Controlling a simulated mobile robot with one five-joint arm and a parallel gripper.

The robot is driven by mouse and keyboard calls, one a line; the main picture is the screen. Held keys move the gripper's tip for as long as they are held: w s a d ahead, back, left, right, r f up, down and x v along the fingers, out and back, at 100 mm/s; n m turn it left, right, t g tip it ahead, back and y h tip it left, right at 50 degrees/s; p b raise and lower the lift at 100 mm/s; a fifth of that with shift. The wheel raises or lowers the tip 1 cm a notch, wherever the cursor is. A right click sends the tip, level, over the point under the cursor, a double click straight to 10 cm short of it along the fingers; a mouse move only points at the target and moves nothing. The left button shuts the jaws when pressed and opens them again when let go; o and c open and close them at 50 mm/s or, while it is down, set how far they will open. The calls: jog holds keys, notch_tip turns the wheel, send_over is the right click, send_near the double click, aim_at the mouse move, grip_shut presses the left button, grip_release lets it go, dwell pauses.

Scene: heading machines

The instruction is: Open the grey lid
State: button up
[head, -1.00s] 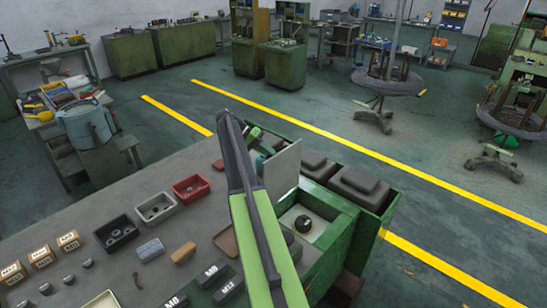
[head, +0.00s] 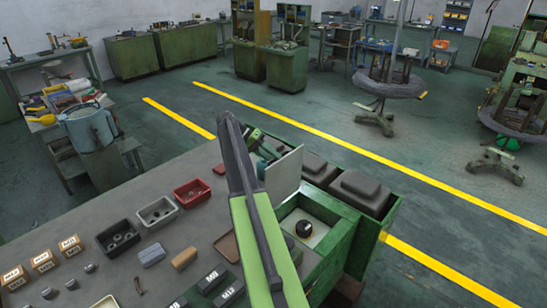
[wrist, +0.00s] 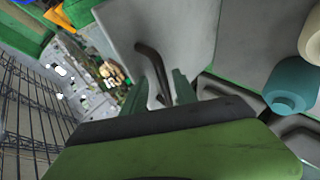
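The grey lid (head: 284,174) stands tilted up, nearly upright, at the left end of an open-topped green compartment (head: 340,240) at the bench's right end. A round black part (head: 304,228) shows inside. In the wrist view the grey lid (wrist: 195,35) has a dark bent handle (wrist: 152,65). My gripper (wrist: 160,88) is open, its two green fingers apart, with the handle between them in the picture. I cannot tell whether they touch it. In the head view my gripper is mostly hidden behind my arm, beside the lid.
Dark grey covers (head: 360,192) sit in the green box behind the compartment. Small red (head: 192,192), grey (head: 157,212) and black bins (head: 118,238) and labelled boxes (head: 42,262) lie on the bench to the left. Open floor with yellow lines lies beyond.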

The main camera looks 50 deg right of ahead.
jog(key=s+d+r+p, duration=0.3)
jog(key=s+r+p, duration=0.5)
jog(key=s, duration=0.3)
jog(key=shift+s+r, duration=0.15)
jog(key=shift+r, duration=0.65)
jog(key=shift+d, duration=0.1)
